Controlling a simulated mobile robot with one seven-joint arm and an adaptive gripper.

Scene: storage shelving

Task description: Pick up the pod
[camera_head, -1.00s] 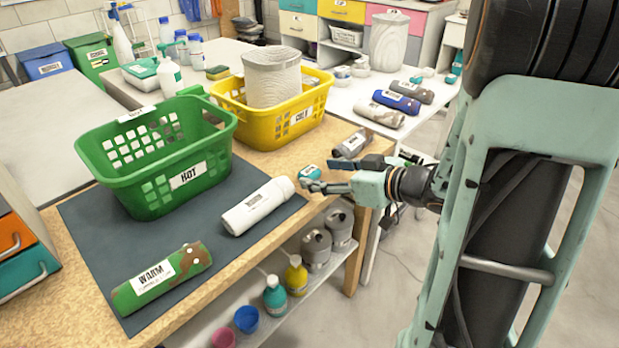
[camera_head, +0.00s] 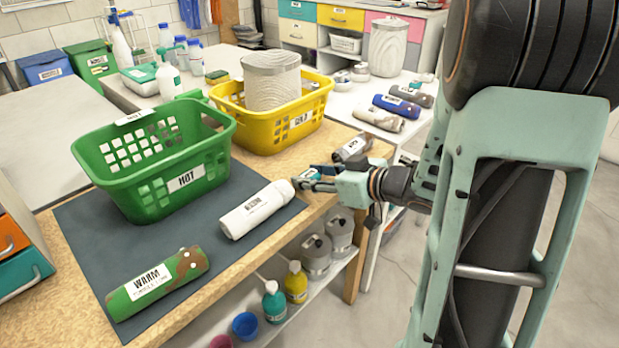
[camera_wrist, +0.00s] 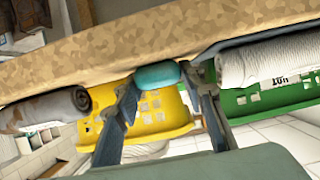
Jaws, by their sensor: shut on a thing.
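The pod (camera_wrist: 157,76) is a small, rounded teal piece at the table's edge, between the two fingers of my gripper (camera_wrist: 163,82) in the wrist view. In the head view my gripper (camera_head: 314,180) reaches in from the right, low over the wooden table, and is shut on the pod (camera_head: 308,173). The fingers partly hide the pod there. It looks to be at table level; I cannot tell whether it is clear of the surface.
A green basket (camera_head: 180,181) and a yellow basket (camera_head: 300,122) stand farther back.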

